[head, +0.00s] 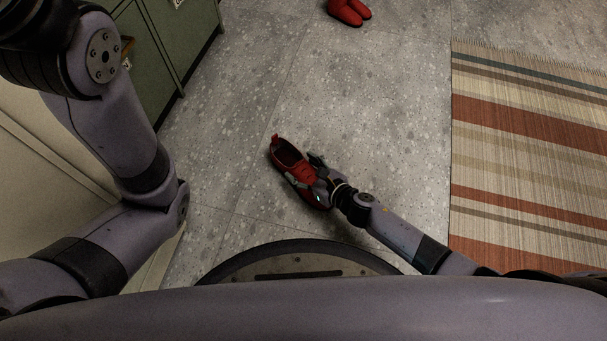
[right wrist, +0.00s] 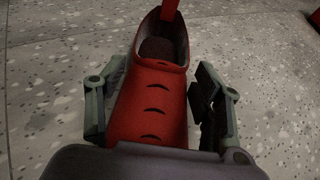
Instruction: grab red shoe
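A red shoe (head: 291,163) with a dark inside lies on the grey floor in the middle of the head view. My right gripper (head: 318,178) is down at its toe end. In the right wrist view the shoe (right wrist: 150,100) lies between the two spread fingers of my right gripper (right wrist: 150,108), its opening pointing away. The right finger looks slightly apart from the shoe; contact on the left side is hard to tell. My left arm shows at the left of the head view, but its gripper is out of view.
More red footwear (head: 349,11) lies on the floor at the top edge of the head view. A striped rug (head: 530,150) covers the right side. A green cabinet (head: 180,40) stands at the upper left. The floor around the shoe is clear.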

